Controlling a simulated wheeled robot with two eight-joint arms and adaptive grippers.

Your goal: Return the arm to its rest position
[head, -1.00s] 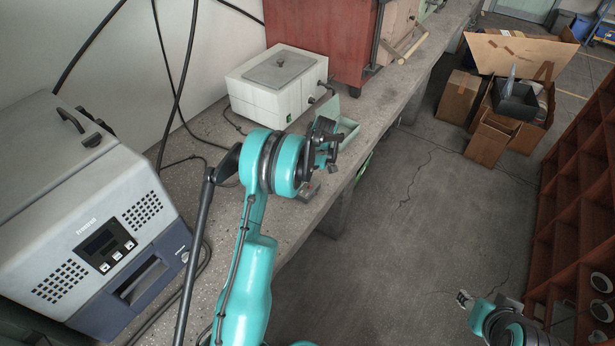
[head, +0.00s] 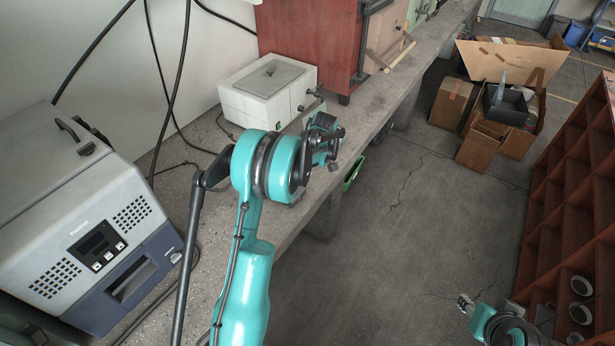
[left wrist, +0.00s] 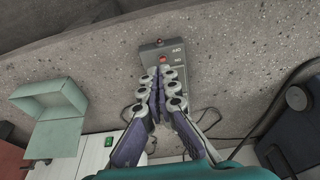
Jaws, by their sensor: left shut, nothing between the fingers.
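My left arm, teal, reaches over the bench in the head view. Its left gripper (head: 332,150) is partly hidden behind the wrist there. In the left wrist view its fingers (left wrist: 160,75) are together and empty. They overlap a grey switch box (left wrist: 163,50) with a red button and lettering; I cannot tell the gap to it. My right gripper (head: 464,303) is at the lower right of the head view, over the floor and apart from the bench, too small to read its jaws.
A grey-blue machine (head: 80,215) and a white box (head: 268,90) stand on the bench. A pale green open box (left wrist: 55,105) shows in the left wrist view. A red cabinet (head: 305,40) is further back. Cartons (head: 480,145) and a red-brown shelf (head: 560,190) stand on the floor.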

